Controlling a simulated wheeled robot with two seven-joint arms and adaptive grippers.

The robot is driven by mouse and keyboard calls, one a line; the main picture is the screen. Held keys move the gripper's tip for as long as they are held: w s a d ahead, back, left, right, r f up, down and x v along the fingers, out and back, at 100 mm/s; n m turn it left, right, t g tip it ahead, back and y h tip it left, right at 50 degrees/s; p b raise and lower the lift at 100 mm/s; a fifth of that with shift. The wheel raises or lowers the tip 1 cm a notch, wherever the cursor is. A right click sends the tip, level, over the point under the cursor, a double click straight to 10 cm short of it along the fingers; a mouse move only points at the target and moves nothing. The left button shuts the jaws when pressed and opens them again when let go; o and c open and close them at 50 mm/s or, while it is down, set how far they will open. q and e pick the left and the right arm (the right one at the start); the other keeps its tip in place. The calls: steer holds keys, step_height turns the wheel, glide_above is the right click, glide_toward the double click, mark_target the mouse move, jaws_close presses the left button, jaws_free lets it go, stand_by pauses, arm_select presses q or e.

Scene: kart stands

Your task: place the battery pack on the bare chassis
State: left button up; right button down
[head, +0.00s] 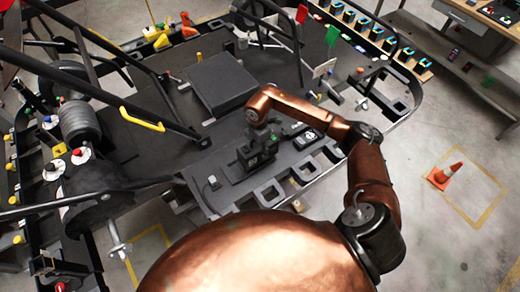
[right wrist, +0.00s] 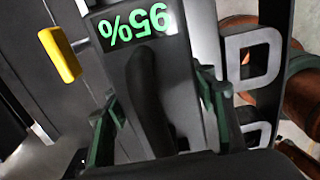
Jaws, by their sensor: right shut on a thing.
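The battery pack (head: 258,160) is a dark block at the near middle of the head view, over the near edge of the black kart stand. In the right wrist view its face (right wrist: 140,22) shows a green "95%", upside down, with a dark handle (right wrist: 148,100) below. My right gripper (head: 256,138) comes down onto the pack from above and is shut on it. In the wrist view the fingers (right wrist: 158,118) stand on both sides of the handle. The black chassis (head: 135,150) has a flat deck and tubes, left of the pack. I cannot tell whether the pack touches anything below.
A dark flat box (head: 220,84) lies on the deck behind the pack. A yellow bar (head: 142,119) and black tubes rise at the left. A black device (head: 306,139) lies right of the pack.

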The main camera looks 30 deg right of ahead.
steer(key=shift+w+f, duration=0.35)
steer(key=shift+w, duration=0.15)
step_height(320, 180, down, 3)
steer(key=shift+r+p, duration=0.15)
steer(key=shift+p, duration=0.4)
steer(key=shift+f, duration=0.2)
steer(key=shift+f, duration=0.15)
steer(key=c, duration=0.9)
jaws_free()
steer(key=shift+d, duration=0.1)
steer(key=shift+o, duration=0.2)
step_height(320, 180, up, 12)
steer(key=shift+s+r+b, duration=0.1)
steer(key=shift+b, duration=0.95)
